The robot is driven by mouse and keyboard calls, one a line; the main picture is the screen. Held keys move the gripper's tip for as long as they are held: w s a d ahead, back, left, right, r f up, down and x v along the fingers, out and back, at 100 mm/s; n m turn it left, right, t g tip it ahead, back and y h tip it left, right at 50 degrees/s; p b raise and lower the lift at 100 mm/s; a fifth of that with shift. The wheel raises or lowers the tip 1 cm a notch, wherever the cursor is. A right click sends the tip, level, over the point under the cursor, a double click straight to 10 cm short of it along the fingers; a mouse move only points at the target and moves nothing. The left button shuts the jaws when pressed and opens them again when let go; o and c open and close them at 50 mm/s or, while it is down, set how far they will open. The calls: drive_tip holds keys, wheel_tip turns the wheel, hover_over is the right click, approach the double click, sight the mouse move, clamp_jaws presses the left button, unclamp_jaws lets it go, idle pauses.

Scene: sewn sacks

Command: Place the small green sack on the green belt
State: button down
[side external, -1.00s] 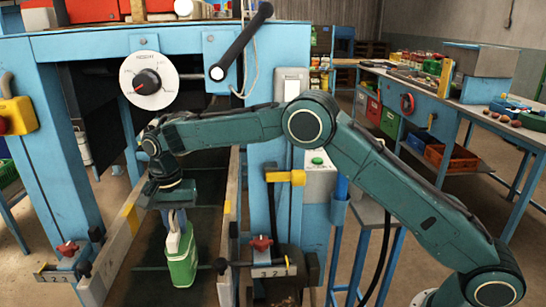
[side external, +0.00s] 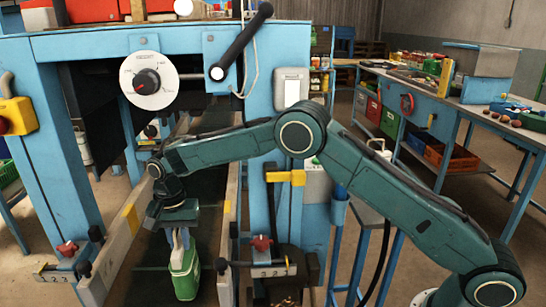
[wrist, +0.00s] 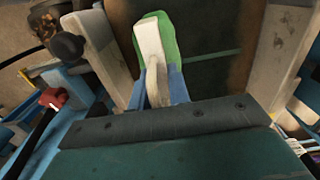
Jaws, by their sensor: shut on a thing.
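The small green sack (side external: 184,280) has a pale top and hangs upright below my gripper (side external: 180,241). My gripper is shut on its pale top. In the wrist view the green sack (wrist: 171,42) shows beyond the blue fingers of my gripper (wrist: 156,84), with its white part facing the camera. The green belt (side external: 207,205) is a dark strip running between two side rails. The sack is over the near part of the belt. I cannot tell whether its bottom touches the belt.
A pale rail (side external: 115,258) with a yellow mark stands left of the belt, and another rail (side external: 228,215) stands right. Blue machine posts (side external: 65,150) flank the belt.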

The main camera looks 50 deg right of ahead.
drive_tip(key=c, duration=1.3)
unclamp_jaws()
drive_tip(key=shift+f, duration=0.1)
wheel_tip(320, 180, up, 12)
drive_tip(key=shift+r, duration=0.1)
drive_tip(key=shift+r, duration=0.1)
